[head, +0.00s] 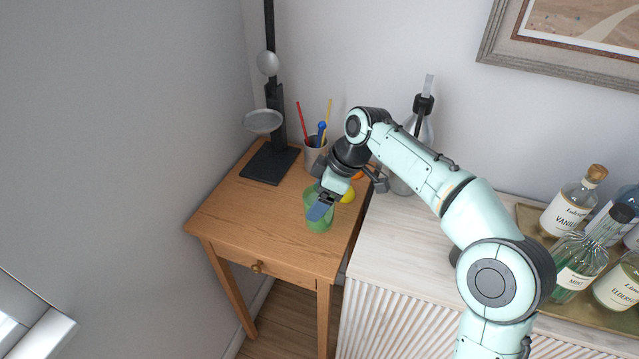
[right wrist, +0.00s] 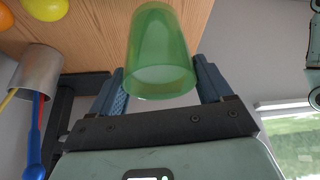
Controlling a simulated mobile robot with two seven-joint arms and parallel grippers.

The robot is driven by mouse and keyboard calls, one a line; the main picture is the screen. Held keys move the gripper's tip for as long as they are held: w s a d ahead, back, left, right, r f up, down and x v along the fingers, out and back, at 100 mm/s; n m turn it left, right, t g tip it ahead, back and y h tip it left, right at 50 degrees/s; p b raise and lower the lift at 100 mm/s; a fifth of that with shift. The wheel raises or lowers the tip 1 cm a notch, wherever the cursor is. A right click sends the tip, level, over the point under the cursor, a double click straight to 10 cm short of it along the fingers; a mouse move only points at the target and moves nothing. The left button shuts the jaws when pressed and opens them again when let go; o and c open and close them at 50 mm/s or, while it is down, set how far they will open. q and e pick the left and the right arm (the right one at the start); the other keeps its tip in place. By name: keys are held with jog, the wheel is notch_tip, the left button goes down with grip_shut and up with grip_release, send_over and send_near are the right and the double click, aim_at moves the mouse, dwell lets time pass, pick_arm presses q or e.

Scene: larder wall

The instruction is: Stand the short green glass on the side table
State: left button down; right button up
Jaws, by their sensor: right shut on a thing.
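The short green glass (head: 317,222) is see-through and looks upright over the front right part of the wooden side table (head: 240,215). My right gripper (head: 320,208) is shut on it, with one blue finger across its near side. In the right wrist view the glass (right wrist: 160,45) sits between the two blue fingers (right wrist: 162,82), with the table's wood behind it. I cannot tell whether its base touches the tabletop. My left gripper is not in view.
A cup with coloured sticks (head: 315,155), a yellow fruit-like thing (head: 348,194) and a dark stand (head: 270,162) are at the table's back. Its front left is clear. A white ribbed cabinet (head: 400,270) adjoins on the right, with a bottle tray (head: 525,215).

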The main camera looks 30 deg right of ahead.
jog(key=shift+f+b, duration=0.5)
jog(key=shift+f, duration=2.2)
jog(key=o, duration=1.3)
jog(key=shift+f, duration=0.15)
jog(key=shift+o, duration=0.2)
jog(key=shift+d+r, duration=0.1)
jog(key=shift+r, duration=0.35)
jog(key=p+v, duration=0.2)
jog(key=v, duration=0.9)
jog(key=shift+s+r, duration=0.15)
jog(key=shift+r, duration=0.05)
